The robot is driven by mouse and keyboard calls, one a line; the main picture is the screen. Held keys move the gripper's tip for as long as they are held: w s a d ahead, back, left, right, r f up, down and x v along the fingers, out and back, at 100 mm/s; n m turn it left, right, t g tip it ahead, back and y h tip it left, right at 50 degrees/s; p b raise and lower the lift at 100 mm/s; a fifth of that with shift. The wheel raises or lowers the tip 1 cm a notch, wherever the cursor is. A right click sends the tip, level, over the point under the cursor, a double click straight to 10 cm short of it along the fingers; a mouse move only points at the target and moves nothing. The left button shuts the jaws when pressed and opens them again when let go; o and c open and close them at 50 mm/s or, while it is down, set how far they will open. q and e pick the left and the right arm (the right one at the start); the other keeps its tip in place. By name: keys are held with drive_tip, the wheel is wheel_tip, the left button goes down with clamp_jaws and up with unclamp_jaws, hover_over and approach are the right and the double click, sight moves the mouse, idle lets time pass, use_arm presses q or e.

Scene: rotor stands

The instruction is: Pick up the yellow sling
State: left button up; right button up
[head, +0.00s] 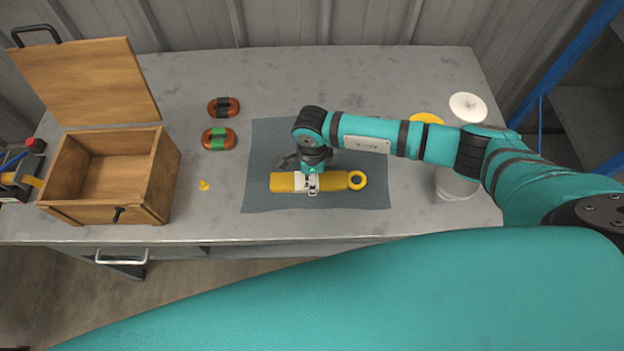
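A flat yellow strip with a round eye at its right end, which looks like the yellow sling (338,182), lies on the dark grey mat (262,135) in the middle of the bench. A white piece sits across its middle. My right arm comes in from the right, and my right gripper (308,178) points down over the middle of the strip. The gripper's own wrist covers its fingers, so I cannot tell whether they are open or closed on it. My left gripper is not in view.
An open wooden box (170,178) with a raised lid stands at the left. Two orange oval rings, one with a green band (219,138), lie between box and mat. A small yellow piece (203,185) is near the box. A white disc (468,107) and a yellow disc (427,118) are at the right.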

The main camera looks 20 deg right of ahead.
drive_tip(key=c, duration=0.5)
drive_tip(key=shift+r, duration=0.15)
drive_tip(key=shift+c, duration=0.2)
